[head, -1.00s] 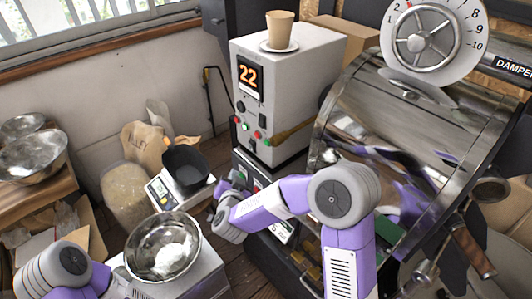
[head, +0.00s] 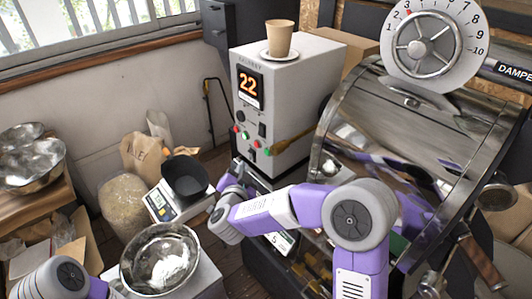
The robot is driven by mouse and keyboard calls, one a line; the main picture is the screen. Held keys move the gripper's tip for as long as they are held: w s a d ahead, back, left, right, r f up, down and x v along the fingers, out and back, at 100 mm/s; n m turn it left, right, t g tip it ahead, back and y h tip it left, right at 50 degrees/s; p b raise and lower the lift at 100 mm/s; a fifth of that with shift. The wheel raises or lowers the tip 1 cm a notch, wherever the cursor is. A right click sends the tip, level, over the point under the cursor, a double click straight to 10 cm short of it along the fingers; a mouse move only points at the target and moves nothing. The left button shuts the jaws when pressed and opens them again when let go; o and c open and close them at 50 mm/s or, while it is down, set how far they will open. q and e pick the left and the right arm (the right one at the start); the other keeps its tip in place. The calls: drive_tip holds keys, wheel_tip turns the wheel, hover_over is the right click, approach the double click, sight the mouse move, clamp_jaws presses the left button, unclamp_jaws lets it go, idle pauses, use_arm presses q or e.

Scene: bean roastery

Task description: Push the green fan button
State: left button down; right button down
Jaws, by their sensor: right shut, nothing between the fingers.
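Below the display is a slanting row of small red and green buttons. One green button (head: 245,135) sits left of centre, and another green spot (head: 267,152) lies lower right; their labels are too small to read. My right gripper (head: 239,166) is shut and empty, just below the panel and apart from the buttons as far as I can tell. My left arm shows at the lower left, but its gripper is outside the picture.
A paper cup (head: 279,38) on a saucer stands on the box. The roaster drum (head: 400,140) with a dial fills the right. A black container (head: 186,178) on a scale, a metal bowl (head: 160,260) and sacks (head: 123,198) stand left of my right gripper.

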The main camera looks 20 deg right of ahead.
sight(263, 149)
drive_tip(key=shift+w+d, duration=0.35)
drive_tip(key=shift+d, duration=0.55)
drive_tip(key=shift+w+d, duration=0.4)
drive_tip(key=shift+d, duration=0.45)
drive_tip(key=shift+w+d, duration=0.35)
drive_tip(key=shift+d, duration=0.55)
drive_tip(key=shift+d, duration=0.15)
drive_tip(key=shift+w+d, duration=0.15)
drive_tip(key=shift+d, duration=0.1)
drive_tip(key=shift+w+d, duration=0.2)
drive_tip(key=shift+d, duration=0.25)
idle(0.7)
drive_tip(key=shift+a, duration=0.1)
drive_tip(key=shift+s+a, duration=0.35)
drive_tip(key=shift+a, duration=0.35)
drive_tip(key=shift+s+a, duration=0.3)
drive_tip(key=shift+a, duration=0.5)
drive_tip(key=shift+s+a, duration=0.35)
drive_tip(key=shift+a, duration=0.4)
drive_tip(key=shift+s+a, duration=0.3)
drive_tip(key=shift+a, duration=0.5)
drive_tip(key=shift+f, duration=0.1)
